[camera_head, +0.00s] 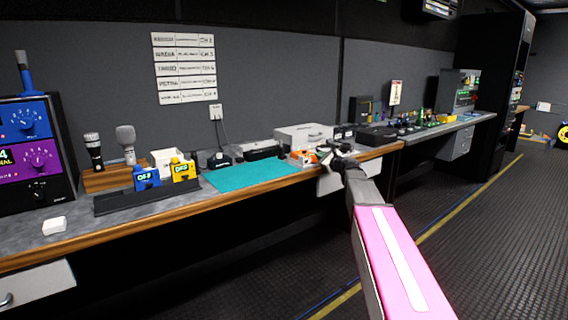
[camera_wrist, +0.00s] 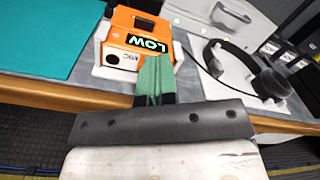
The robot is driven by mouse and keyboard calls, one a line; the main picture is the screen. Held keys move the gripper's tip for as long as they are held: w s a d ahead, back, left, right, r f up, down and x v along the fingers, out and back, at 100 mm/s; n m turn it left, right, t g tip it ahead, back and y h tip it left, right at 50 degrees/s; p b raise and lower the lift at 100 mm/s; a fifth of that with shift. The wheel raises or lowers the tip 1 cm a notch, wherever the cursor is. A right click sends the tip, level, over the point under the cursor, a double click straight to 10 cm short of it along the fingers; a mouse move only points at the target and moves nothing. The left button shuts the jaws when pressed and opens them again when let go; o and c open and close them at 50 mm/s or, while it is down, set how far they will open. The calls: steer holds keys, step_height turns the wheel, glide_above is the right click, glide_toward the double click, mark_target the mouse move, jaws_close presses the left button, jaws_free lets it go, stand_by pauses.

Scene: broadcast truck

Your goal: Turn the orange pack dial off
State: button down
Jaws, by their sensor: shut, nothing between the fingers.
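The orange pack (camera_wrist: 120,27) sits in a white holder (camera_wrist: 98,70) on the counter in the wrist view. Its face shows a lit green "LOW" label and a small "MIC" label beside a dark round spot. I cannot clearly make out its dial, and the gripper's tips hide part of that side. In the head view the pack (camera_head: 297,160) is small, just left of my gripper (camera_head: 331,149). My gripper, with green fingers (camera_wrist: 153,78), is shut and empty, its tips close to the pack's lower right; I cannot tell whether they touch it.
Headphones (camera_wrist: 266,80) lie right of the pack by a pale case (camera_wrist: 200,22). A teal mat (camera_wrist: 45,35) lies left of it. Blue (camera_head: 146,178) and yellow (camera_head: 184,170) "OFF" packs stand farther left. The counter's wooden front edge (camera_wrist: 60,96) runs below; the floor aisle is clear.

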steer(key=shift+w+a+f+g, duration=0.1)
steer(key=shift+a+f+g, duration=0.05)
steer(key=shift+a+f, duration=0.35)
steer(key=shift+w+a+f+g, duration=0.15)
steer(key=shift+a+f, duration=0.1)
steer(key=shift+a, duration=0.3)
steer(key=shift+s, duration=0.1)
steer(key=shift+s+a+r, duration=0.1)
steer(key=shift+a+r, duration=0.1)
steer(key=shift+r, duration=0.15)
steer(key=v, duration=0.6)
steer(key=shift+s, duration=0.2)
steer(key=shift+d+r, duration=0.1)
steer(key=shift+d, duration=0.1)
